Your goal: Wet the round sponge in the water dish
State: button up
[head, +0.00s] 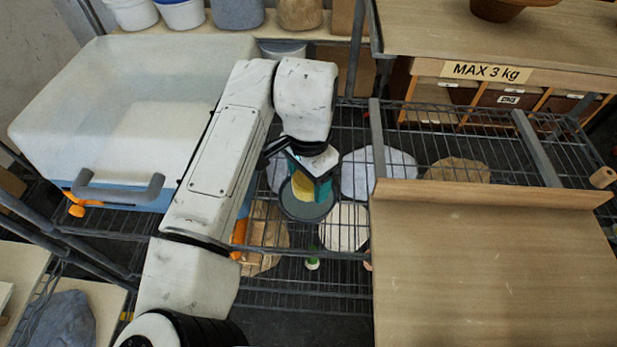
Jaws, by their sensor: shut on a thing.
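My gripper (306,180) points down in the middle of the head view, with teal at its fingers. It is shut on a yellow piece, which looks like the round sponge (301,192); the fingers and wrist hide much of it. A round dark dish with a grey inside, apparently the water dish (308,211), is directly below the gripper. The sponge's lower part overlaps the dish in the picture. I cannot tell whether it touches the water or hangs just above.
A large white and blue cooler box (110,85) stands left of my arm. A wooden board (490,265) fills the right front. Wire shelving (440,135) surrounds the dish, with pale and brown round pieces (457,170) around it. A shelf marked MAX 3 kg (487,72) is behind.

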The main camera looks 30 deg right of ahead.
jog(key=shift+r+p, duration=1.5)
jog(key=shift+r, duration=0.5)
jog(key=shift+a+f, duration=0.1)
